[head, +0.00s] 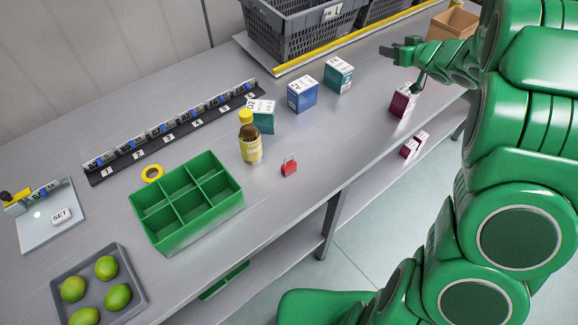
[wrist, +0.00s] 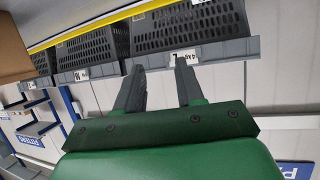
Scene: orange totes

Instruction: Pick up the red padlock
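The red padlock (head: 289,168) stands on the grey bench, close to the bench's front edge, with its shackle up. It is just right of a brown bottle with a yellow cap (head: 250,142). My gripper (head: 388,54) is raised at the upper right, far from the padlock. In the wrist view the two dark fingers of my gripper (wrist: 158,80) stand apart with nothing between them. The padlock is not in the wrist view.
A green divided tray (head: 187,203) sits left of the bottle. Teal and blue boxes (head: 302,94) stand behind the padlock, and a dark red box (head: 402,101) stands to the right. Grey crates (head: 290,35) line the back. The bench between padlock and dark red box is clear.

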